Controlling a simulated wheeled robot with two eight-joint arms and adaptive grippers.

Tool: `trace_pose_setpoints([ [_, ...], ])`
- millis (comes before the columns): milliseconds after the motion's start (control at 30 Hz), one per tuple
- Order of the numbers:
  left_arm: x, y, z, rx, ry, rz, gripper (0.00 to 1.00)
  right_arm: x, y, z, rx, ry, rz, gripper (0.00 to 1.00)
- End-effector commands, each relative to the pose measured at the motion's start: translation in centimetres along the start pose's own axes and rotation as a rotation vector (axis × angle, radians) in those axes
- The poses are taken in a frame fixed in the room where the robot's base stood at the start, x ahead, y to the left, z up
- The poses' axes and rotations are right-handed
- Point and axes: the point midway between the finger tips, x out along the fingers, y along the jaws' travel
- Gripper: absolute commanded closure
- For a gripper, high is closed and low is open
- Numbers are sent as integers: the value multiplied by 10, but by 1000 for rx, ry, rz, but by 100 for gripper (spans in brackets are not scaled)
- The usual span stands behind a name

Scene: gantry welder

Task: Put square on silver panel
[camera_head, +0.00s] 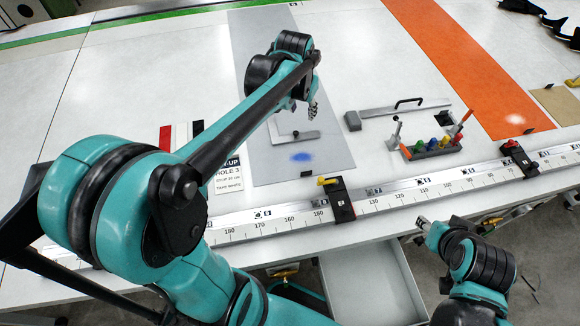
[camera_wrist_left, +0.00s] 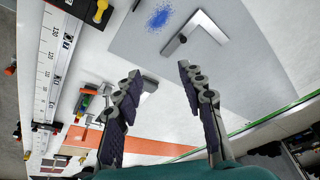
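The square (camera_wrist_left: 196,32), an L-shaped metal piece, lies flat on the silver panel (camera_wrist_left: 262,35) beside a blue speckled patch. In the head view the square (camera_head: 299,134) is on the near part of the silver panel (camera_head: 262,80), just above the blue patch, partly hidden by my left arm. My left gripper (camera_head: 311,109) is above the panel, near the square and apart from it. In the left wrist view its fingers (camera_wrist_left: 158,76) are spread with nothing between them. My right gripper (camera_head: 424,226) is off the table's front edge; its fingers are too small to judge.
A ruler rail (camera_head: 390,200) with black clamps (camera_head: 340,200) runs along the front. An orange strip (camera_head: 460,65) lies farther right. An open drawer (camera_head: 372,285) sits below the edge.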

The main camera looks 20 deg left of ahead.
Motion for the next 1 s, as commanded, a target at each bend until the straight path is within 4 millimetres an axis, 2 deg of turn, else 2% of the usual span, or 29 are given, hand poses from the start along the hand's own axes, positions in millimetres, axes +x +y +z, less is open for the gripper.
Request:
trace_pose_setpoints([
  [33,-14,9,20,-4,29,-1,60,0,0,0,0,0,0,60],
  [100,-28,18,44,-15,73,-2,60,0,0,0,0,0,0,60],
  [200,-41,32,80,-30,137,-1,60,0,0,0,0,0,0,60],
  [400,-45,51,143,-59,246,9,60,0,0,0,0,0,0,60],
  [500,-42,56,162,-70,282,13,60,0,0,0,0,0,0,60],
  [667,-37,60,176,-77,309,18,60,0,0,0,0,0,0,60],
  [1000,-37,60,176,-78,311,18,60,0,0,0,0,0,0,60],
])
